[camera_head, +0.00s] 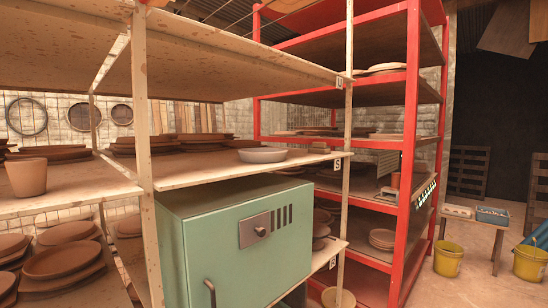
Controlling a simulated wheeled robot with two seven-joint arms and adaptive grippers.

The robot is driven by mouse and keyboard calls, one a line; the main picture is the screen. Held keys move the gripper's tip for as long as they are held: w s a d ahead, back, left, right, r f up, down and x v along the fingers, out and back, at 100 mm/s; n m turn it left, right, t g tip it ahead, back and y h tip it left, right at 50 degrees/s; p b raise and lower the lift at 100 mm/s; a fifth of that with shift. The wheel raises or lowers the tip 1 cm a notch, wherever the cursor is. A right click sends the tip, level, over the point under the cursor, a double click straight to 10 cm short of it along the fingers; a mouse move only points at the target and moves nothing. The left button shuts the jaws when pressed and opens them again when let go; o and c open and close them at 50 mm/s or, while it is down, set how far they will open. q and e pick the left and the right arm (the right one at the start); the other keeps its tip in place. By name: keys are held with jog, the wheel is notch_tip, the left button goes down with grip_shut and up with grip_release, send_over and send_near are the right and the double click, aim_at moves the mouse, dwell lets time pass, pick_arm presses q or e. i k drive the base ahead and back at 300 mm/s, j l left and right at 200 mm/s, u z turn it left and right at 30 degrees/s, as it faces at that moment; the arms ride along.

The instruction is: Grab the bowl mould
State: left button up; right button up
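A pale grey, shallow round bowl (262,155), which looks like the bowl mould, sits upright on the middle shelf (215,170) of the near beige rack, close to its front edge. It stands above and behind the top of a green cabinet. Nothing touches it from above and its rim is fully in view. Neither of my grippers is in view.
The green cabinet (245,235) fills the space under that shelf. A rack post (141,110) stands left of the bowl, another (346,130) to its right. A terracotta pot (27,177) and stacked plates share the rack. A red rack (412,130) stands beyond; yellow buckets (448,258) are right.

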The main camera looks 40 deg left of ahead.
aim_at(263, 155)
jog(key=i, duration=3.75)
jog(key=u, duration=1.8)
